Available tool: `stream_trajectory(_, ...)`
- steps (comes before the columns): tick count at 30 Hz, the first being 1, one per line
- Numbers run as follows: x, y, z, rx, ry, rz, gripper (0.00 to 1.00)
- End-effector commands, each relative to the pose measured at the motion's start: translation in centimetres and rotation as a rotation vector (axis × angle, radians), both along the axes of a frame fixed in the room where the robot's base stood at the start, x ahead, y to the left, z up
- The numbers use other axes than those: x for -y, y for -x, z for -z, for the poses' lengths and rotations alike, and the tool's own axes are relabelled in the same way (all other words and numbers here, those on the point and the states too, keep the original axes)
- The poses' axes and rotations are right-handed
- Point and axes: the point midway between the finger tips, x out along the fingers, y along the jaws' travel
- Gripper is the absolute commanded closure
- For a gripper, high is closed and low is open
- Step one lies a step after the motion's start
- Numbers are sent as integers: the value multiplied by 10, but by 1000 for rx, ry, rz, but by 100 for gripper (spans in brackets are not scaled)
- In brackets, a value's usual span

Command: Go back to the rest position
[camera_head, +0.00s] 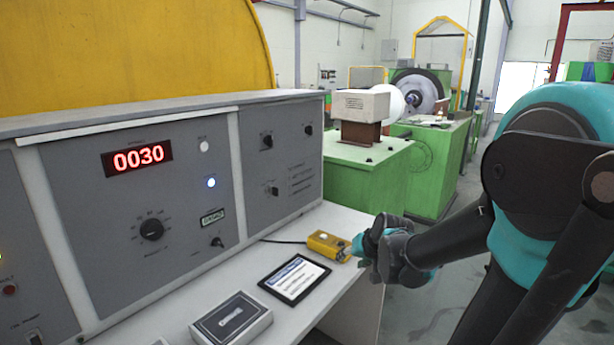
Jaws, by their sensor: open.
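My gripper (358,247) is at the right end of the white desk, at the end of my teal and black arm, which reaches in from the right. Its fingertips are small here and partly hidden by the wrist. They are close to the right end of a yellow control box (328,244) on the desk; I cannot tell whether they touch it. The box has a dark cable running left to the console. Nothing shows held in the gripper.
A grey control console (180,190) with a red display reading 0030 and a lit blue lamp stands along the desk (352,285). A tablet (294,278) and a grey box (231,320) lie on the desk. Green machines (365,180) stand behind. Floor shows at the lower right.

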Motion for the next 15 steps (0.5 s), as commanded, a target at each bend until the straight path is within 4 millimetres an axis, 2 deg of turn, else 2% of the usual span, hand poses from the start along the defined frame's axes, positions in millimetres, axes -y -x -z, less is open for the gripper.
stream_trajectory(8,57,36,7,-10,290,0,50)
stream_trajectory(15,60,103,48,-141,298,-18,50)
